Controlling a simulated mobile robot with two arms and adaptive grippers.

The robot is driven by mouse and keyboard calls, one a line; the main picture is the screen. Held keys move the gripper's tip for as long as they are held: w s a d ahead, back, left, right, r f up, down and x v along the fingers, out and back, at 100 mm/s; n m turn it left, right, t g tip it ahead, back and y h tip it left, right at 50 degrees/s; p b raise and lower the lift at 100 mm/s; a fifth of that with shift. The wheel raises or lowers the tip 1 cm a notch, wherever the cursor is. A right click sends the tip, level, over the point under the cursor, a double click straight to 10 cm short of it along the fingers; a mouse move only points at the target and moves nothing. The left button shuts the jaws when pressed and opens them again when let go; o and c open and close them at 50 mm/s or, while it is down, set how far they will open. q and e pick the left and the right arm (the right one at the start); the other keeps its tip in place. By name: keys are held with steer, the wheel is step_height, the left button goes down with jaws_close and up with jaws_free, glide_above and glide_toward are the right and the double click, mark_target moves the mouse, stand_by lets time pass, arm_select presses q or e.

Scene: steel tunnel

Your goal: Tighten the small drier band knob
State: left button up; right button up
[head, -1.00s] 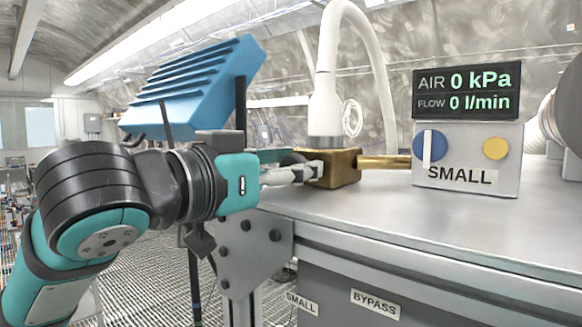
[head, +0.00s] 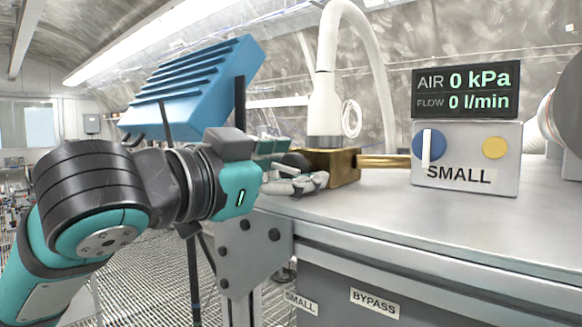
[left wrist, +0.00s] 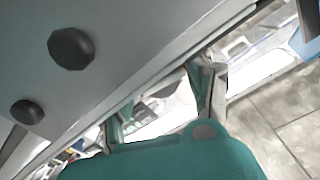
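The dark knob (head: 295,161) sits at the left end of a brass block (head: 338,166) on the steel bench, under a white hose fitting. I take it to be the small drier band knob; the gripper partly hides it. My left gripper (head: 292,172) is at the knob, with one pale finger (head: 300,185) just below it. In the left wrist view the left gripper's two fingers (left wrist: 160,108) stand apart. I see no clear grip on the knob there, and contact cannot be told. My right gripper is not in view.
A brass pipe (head: 385,161) runs from the block to the SMALL box (head: 467,160) with blue and yellow discs. The AIR/FLOW display (head: 465,90) above reads zero. A blue ribbed unit (head: 195,85) stands behind my left arm. The bench's front right (head: 450,225) is clear.

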arm_select(q)
steer(key=v, duration=1.2)
stand_by(0.3)
